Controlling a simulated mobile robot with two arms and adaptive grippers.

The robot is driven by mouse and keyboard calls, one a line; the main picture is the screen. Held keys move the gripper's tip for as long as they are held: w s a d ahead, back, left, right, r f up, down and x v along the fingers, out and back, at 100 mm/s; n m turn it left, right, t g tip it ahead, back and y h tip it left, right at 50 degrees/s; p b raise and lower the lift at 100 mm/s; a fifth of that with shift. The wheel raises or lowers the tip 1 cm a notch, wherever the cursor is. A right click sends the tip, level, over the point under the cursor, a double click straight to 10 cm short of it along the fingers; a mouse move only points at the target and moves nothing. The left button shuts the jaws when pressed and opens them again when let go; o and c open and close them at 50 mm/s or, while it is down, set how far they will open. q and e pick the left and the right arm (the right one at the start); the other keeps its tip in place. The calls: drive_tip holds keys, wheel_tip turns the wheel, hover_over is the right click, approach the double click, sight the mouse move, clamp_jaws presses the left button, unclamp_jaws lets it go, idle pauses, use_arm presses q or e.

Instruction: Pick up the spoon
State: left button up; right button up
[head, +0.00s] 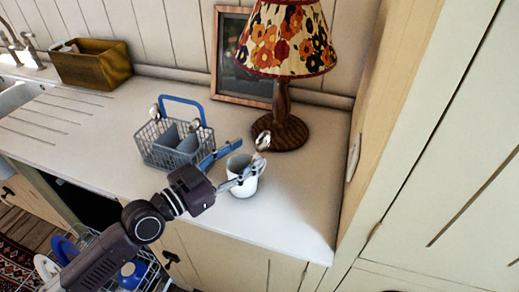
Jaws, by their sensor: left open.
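A metal spoon (262,141) stands bowl-up at the white mug (243,188) on the counter; its lower part is hidden, seemingly inside the mug. My left gripper (249,155) is open, its two fingers reaching from the left over the mug's rim toward the spoon. One finger is on the far side and one on the near side. I cannot tell whether either touches the spoon. More spoon heads (154,111) show at a grey wire cutlery basket (161,158) with a blue handle, left of the mug. My right gripper is not in view.
A lamp (285,125) with a flowered shade stands close behind the spoon. A framed picture (226,77) leans on the wall. A wooden box (97,68) is at the back left. A tall cabinet (440,150) bounds the right. An open dishwasher rack with dishes is below left.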

sight(265, 141)
use_arm(q)
drive_tip(key=p+x, duration=0.1)
drive_tip(key=x, duration=0.3)
drive_tip(key=shift+w+d+p, duration=0.15)
drive_tip(key=shift+w+p, duration=0.15)
drive_tip(key=shift+w, duration=0.05)
drive_tip(key=shift+w+d, duration=0.2)
drive_tip(key=shift+f, duration=0.1)
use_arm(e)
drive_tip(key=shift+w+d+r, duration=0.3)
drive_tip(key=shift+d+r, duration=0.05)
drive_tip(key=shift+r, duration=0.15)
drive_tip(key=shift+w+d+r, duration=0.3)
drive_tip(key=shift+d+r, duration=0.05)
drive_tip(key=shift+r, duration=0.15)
